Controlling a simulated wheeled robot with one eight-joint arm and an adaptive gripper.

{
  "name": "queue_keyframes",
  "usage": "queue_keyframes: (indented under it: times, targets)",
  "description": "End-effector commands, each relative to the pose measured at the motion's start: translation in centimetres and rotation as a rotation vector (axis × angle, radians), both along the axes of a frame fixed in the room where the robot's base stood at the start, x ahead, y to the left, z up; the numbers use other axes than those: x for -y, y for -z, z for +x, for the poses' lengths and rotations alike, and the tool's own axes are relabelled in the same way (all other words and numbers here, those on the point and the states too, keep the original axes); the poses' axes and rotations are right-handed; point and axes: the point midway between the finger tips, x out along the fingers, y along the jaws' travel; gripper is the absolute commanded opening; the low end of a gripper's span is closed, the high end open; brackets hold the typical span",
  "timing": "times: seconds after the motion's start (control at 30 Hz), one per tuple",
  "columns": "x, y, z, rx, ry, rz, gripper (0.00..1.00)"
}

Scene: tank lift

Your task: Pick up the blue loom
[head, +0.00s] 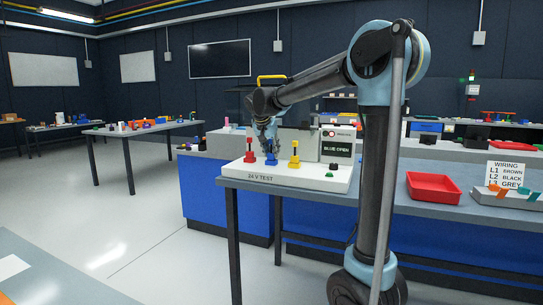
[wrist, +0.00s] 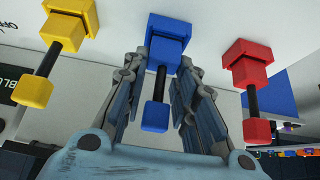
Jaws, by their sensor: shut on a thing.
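The blue loom (wrist: 168,42) has a stepped blue block, a thin black stem and a small blue block at the stem's other end. In the wrist view my gripper (wrist: 166,58) has one finger on each side of it, shut on the upper blue block. In the head view the blue loom (head: 271,160) is at the white 24 V test board (head: 290,177), below my gripper (head: 268,140), which comes down from above. I cannot tell whether the loom is seated on the board or slightly lifted.
A red plug (head: 249,157) and a yellow plug (head: 294,162) stand close on either side. A display box (head: 337,147) behind reads "BLUE OPEN". A red tray (head: 433,188) and a wiring sign (head: 506,175) are to the right. Open floor lies left.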

Motion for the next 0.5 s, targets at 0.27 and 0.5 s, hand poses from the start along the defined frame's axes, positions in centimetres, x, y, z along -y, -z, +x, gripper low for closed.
queue_keyframes:
  times: [0.27, 0.5]
  targets:
    - [0.0, -3.1, 0.0, 0.0, 0.0, 0.0, 0.0]
    - [-1.7, -3.3, -4.6, 0.0, -0.005, 0.0, 0.0]
